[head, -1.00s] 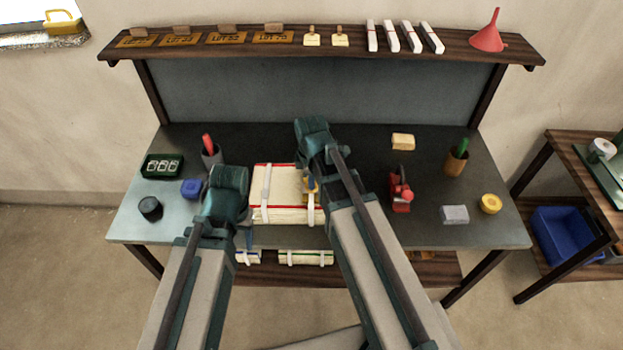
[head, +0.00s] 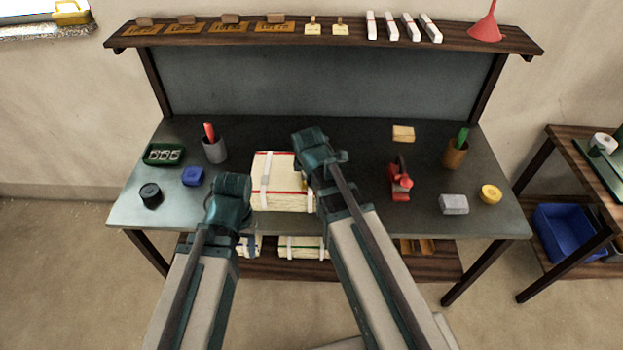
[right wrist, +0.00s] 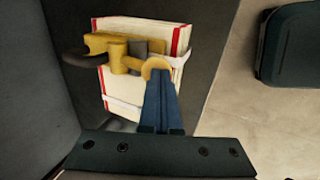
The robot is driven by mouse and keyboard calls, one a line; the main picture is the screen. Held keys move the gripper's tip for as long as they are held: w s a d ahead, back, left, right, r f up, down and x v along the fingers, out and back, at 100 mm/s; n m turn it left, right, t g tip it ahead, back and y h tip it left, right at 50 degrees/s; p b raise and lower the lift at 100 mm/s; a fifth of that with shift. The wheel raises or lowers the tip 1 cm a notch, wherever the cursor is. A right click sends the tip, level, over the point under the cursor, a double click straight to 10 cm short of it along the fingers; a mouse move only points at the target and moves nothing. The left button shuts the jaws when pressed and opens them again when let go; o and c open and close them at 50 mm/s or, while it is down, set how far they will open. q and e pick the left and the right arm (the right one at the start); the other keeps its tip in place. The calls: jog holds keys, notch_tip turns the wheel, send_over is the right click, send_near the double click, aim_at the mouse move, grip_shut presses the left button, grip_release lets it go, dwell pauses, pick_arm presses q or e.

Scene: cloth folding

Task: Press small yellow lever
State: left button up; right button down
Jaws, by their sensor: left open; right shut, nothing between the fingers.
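The small yellow lever (right wrist: 155,66), with a rounded end, belongs to a yellow fitting (right wrist: 120,50) over a strapped cream stack with red edges (right wrist: 178,75). My right gripper's blue fingers (right wrist: 158,78) are shut and empty, their tips at the lever's rounded end. Whether they touch or press it, I cannot tell. In the head view the stack (head: 278,195) lies near the table's front edge, and my right arm hides the lever and fingers. My left gripper (head: 250,240) is open, low by the table's front edge, left of the stack; its fingers show only partly.
On the table (head: 370,135), a red tool (head: 399,183), a grey block (head: 454,204) and a yellow roll (head: 490,194) stand right. Banded bundles (head: 303,247) lie on the lower shelf.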

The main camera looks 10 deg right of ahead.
jog(key=shift+f, duration=0.25)
jog(key=shift+r, duration=0.25)
jog(key=shift+r+p, duration=0.7)
jog(key=shift+p, duration=0.15)
jog(key=w+p+v, duration=0.1)
jog(key=p+v, duration=1.2)
jog(key=v, duration=0.1)
jog(key=shift+w+d+r, duration=0.2)
jog(key=shift+r, duration=0.05)
